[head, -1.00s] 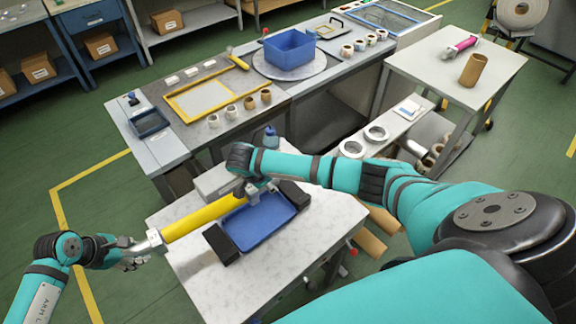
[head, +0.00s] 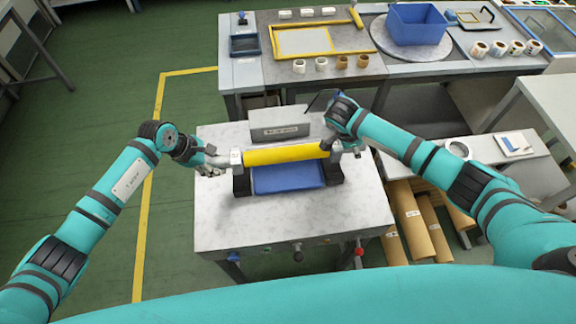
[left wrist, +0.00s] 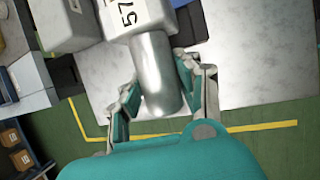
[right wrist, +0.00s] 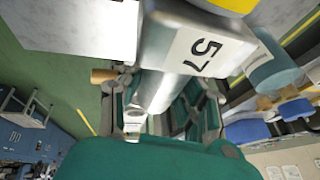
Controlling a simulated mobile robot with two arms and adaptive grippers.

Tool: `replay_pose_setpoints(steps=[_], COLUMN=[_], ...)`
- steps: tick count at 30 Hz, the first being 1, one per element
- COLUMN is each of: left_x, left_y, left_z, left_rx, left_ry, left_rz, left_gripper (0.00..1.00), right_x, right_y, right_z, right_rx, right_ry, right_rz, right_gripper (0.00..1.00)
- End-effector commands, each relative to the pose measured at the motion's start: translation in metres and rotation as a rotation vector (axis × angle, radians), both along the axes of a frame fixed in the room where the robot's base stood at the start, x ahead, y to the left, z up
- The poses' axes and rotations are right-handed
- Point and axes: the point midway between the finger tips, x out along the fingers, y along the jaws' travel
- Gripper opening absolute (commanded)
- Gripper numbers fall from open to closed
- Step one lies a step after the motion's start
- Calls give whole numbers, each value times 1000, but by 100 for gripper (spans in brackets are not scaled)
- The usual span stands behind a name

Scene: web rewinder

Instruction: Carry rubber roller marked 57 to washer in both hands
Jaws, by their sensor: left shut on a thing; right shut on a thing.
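The yellow rubber roller (head: 287,154) lies level across the blue tray (head: 287,178) on the marble-topped stand, its ends over the two black supports (head: 241,182). I cannot tell whether it touches the supports. My left gripper (head: 214,162) is shut on its left shaft, and my right gripper (head: 338,146) on its right end. In the left wrist view, the fingers close around the silver shaft (left wrist: 155,75) below a white label (left wrist: 132,12) reading 57. The right wrist view also shows a 57 label (right wrist: 208,48) on the end block and the shaft (right wrist: 158,92) between the fingers.
A grey labelled box (head: 279,126) stands just behind the roller. The marble top (head: 285,220) is clear in front of the tray. A long workbench (head: 330,70) runs behind, with a blue bin (head: 416,24). Brown rolls (head: 425,228) lie low at right.

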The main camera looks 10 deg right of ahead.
Motion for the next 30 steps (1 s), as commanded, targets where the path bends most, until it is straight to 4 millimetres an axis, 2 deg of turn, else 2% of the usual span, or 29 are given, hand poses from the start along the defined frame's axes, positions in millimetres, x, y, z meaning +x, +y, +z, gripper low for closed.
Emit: replay_pose_setpoints(steps=[16, 30], left_x=[1, 1], left_y=[-1, -1], left_z=[-4, -30], left_rx=[-4, -4], left_ry=[-2, -2], left_rz=[2, 2], left_gripper=[0, 0], right_x=[1, 1], right_y=[0, 0], right_z=[-4, -30], right_rx=[0, 1], right_ry=[-2, -2], right_rz=[-2, -3], right_gripper=[0, 0])
